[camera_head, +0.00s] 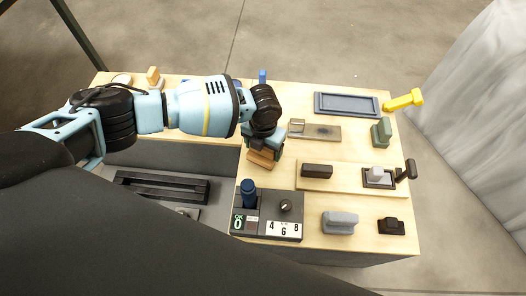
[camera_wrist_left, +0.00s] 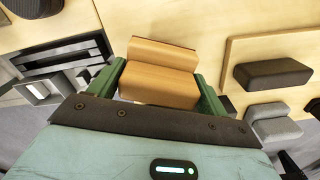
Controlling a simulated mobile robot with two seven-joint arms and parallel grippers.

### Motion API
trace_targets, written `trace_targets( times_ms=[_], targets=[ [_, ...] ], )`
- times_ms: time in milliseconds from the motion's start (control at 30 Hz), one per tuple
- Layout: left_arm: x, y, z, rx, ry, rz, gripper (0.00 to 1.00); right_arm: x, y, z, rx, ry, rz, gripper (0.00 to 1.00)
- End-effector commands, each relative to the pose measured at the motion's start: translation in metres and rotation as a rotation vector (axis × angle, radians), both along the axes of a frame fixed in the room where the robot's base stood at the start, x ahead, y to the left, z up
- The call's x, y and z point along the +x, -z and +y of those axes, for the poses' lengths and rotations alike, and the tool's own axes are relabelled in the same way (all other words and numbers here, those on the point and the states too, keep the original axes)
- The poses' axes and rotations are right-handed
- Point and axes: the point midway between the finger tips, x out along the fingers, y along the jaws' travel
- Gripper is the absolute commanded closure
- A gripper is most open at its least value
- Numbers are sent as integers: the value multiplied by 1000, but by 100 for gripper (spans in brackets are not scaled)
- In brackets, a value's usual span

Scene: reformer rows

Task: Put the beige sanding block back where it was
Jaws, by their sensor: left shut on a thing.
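The beige sanding block (camera_head: 261,158) is a tan block with a raised ridge, at the inner edge of the wooden table. In the left wrist view the block (camera_wrist_left: 160,84) lies between the two green fingers of my left gripper (camera_wrist_left: 157,92). My left gripper (camera_head: 264,146) points down and is shut on the block. The gripper hides part of the block in the head view. I cannot tell whether the block touches the table. My right gripper is not in view.
A board with a dark brown block (camera_head: 317,171) lies to the right. A control box with a knob (camera_head: 285,206) stands in front. Behind are a flat plate (camera_head: 322,132) and a blue-grey tray (camera_head: 346,104). A grey block (camera_head: 340,222) and green block (camera_head: 381,132) stand right.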

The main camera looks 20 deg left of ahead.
Motion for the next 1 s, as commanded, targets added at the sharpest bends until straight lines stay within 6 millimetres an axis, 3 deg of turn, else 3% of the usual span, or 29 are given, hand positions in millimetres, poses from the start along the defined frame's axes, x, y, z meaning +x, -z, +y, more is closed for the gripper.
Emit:
trace_targets(
  times_ms=[200, 500, 533, 700, 1000],
  targets=[
    [-1, 27, 0, 1, -1, 3, 41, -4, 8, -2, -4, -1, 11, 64],
    [-1, 28, 0, 0, 0, 2, 41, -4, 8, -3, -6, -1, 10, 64],
    [-1, 29, 0, 1, 0, 2, 22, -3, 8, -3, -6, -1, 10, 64],
    [-1, 28, 1, 1, 0, 2, 1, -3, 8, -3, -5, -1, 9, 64],
    [-1, 26, 1, 1, 0, 1, 1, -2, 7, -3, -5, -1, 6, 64]
  ],
)
